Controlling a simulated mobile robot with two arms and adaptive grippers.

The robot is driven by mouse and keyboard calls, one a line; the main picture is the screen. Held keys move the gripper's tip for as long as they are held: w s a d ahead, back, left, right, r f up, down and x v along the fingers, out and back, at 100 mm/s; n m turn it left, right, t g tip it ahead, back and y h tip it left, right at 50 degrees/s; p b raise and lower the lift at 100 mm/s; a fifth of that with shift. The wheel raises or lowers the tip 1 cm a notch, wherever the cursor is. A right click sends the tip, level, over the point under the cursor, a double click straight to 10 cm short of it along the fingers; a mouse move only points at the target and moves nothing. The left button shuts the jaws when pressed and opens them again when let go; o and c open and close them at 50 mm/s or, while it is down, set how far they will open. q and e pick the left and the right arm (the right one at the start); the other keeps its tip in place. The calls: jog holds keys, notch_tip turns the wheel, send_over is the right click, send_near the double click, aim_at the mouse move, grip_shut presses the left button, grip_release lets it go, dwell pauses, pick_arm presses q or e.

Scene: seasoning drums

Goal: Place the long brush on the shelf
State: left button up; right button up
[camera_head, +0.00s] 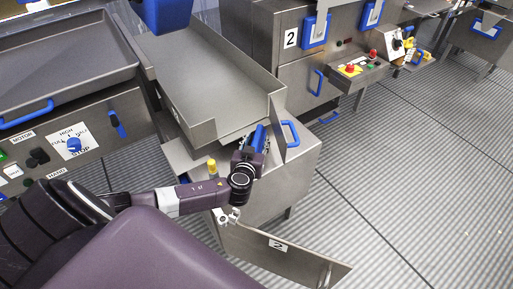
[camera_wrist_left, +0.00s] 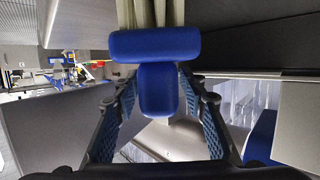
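My left gripper (camera_head: 256,140) is low in front of the steel machine in the middle of the head view. In the left wrist view its two blue-padded fingers (camera_wrist_left: 158,88) close in on both sides of a blue block. The block belongs to the long brush (camera_wrist_left: 155,45), which has a wide blue bar and pale bristles or strands beyond it. The fingertips appear to meet the block's sides. In the head view the brush (camera_head: 259,136) shows only as a blue piece at the fingertips. I cannot make out which surface is the shelf. My right gripper is out of view.
A steel tray (camera_head: 205,85) slopes beside the gripper, with a blue handle (camera_head: 291,133) to its right. An open steel flap (camera_head: 285,255) marked with a label juts out below. A yellow-topped knob (camera_head: 212,165) is close to my wrist. Ribbed floor (camera_head: 400,190) is clear at right.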

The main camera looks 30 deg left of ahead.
pick_arm(q)
grip_shut()
jog(key=shift+r, duration=0.15)
